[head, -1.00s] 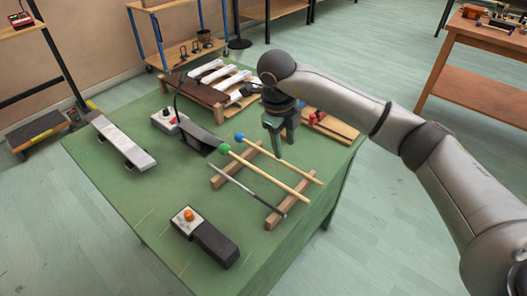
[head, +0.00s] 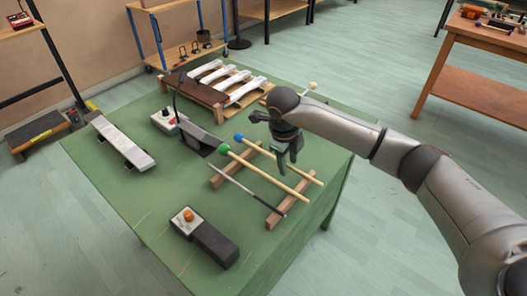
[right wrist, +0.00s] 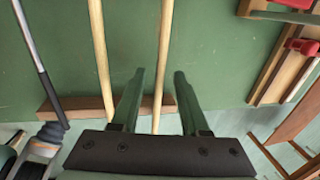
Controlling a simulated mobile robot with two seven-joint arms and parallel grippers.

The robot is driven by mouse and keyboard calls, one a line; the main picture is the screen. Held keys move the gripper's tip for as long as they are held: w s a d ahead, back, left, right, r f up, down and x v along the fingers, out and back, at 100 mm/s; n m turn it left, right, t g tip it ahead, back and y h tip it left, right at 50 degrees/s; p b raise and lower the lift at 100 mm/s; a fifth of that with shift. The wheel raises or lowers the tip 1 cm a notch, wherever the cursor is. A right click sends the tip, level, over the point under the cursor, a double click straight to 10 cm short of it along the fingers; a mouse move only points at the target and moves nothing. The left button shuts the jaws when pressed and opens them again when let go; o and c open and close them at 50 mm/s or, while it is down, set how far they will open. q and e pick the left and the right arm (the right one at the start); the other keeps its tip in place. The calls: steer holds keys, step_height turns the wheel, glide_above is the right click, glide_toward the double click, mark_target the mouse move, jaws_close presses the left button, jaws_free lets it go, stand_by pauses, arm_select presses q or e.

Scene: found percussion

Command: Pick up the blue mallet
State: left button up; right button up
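The blue mallet (head: 309,177) has a blue head at its left end and a pale wooden shaft. It lies across two wooden rails (head: 237,166) on the green table. The green mallet (head: 270,177) lies beside it, nearer me, and a thin grey rod (head: 249,190) lies beyond that. My right gripper (head: 287,166) is open and empty over the blue mallet's shaft. In the right wrist view, the open fingers (right wrist: 160,73) stand either side of the blue mallet's shaft (right wrist: 164,40) in the picture; contact cannot be told. My left gripper is not in view.
On the green table (head: 165,205) stand a white-barred instrument (head: 235,87), a grey bar on a stand (head: 120,140), a black pedal-like piece (head: 200,138) and a dark box with an orange button (head: 207,238). Bare tabletop lies left of the mallets.

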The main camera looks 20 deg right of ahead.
jaws_close()
stand_by(1.2)
